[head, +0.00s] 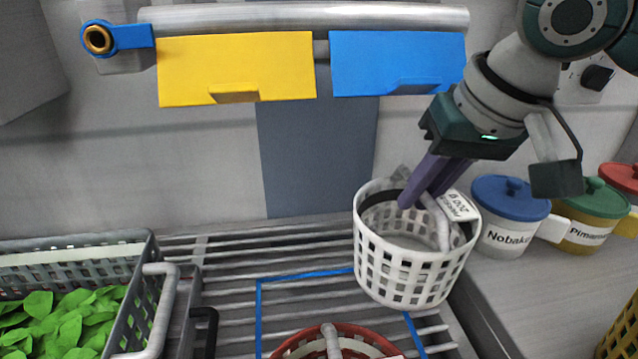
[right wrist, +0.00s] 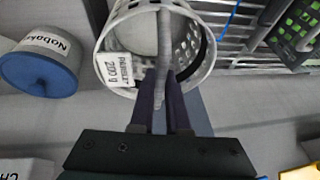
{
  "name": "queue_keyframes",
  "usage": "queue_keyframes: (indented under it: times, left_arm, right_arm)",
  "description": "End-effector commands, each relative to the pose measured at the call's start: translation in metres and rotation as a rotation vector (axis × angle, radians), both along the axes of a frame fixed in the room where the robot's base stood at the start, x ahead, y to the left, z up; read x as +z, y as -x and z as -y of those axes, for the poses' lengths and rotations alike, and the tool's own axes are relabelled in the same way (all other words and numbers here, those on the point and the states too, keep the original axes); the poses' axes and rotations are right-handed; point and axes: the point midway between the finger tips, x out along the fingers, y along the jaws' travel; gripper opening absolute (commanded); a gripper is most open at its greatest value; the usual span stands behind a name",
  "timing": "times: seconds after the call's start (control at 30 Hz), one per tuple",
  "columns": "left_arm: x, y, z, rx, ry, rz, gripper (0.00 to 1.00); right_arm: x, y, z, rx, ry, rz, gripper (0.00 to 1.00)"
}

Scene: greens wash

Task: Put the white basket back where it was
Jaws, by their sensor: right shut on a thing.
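The white basket (head: 400,268) is a perforated round basket with a grey handle, a dark band inside its rim and a paper label. It hangs over the right end of the slatted rack in the head view. My right gripper (head: 425,190) is shut on its handle from above. In the right wrist view the two fingers of my right gripper (right wrist: 160,105) close on the handle of the white basket (right wrist: 116,35). I cannot tell whether the basket's bottom touches the rack. My left gripper is not in view.
A blue outline (head: 259,310) marks the slatted rack (head: 225,265). A red basket (head: 300,346) stands at the front. A grey crate (head: 140,290) of green leaves is at left. Blue-lidded (head: 510,200), green-lidded (head: 592,205) and red-lidded (head: 622,180) jars stand right.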

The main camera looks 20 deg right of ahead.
Motion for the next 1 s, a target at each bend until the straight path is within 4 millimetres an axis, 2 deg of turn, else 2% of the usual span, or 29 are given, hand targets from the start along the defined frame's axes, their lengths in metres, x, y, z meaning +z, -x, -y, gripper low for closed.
queue_keyframes:
  times: [0.03,0.1,0.37,0.57,0.9,0.93,1.0]
  left_arm:
    - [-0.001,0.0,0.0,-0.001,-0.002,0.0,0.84]
    - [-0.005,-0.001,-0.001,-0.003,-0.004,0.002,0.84]
    - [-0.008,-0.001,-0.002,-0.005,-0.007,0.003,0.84]
    - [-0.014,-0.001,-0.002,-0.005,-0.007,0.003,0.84]
    - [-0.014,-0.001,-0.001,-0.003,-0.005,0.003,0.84]
    - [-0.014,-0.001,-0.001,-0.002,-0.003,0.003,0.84]
    - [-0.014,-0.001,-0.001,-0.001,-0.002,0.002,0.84]
  right_arm:
    - [0.0,-0.009,-0.002,0.001,-0.002,0.003,0.0]
    - [-0.019,-0.004,-0.001,0.001,0.0,-0.005,0.0]
    - [-0.041,-0.005,-0.001,0.001,0.0,0.0,0.0]
    - [-0.069,-0.004,0.0,0.0,0.001,0.0,0.0]
    - [-0.072,-0.005,0.0,0.0,0.0,0.002,0.0]
    - [-0.073,-0.004,0.0,0.0,0.0,0.001,0.15]
    - [-0.072,-0.004,0.0,0.001,0.001,0.002,0.23]
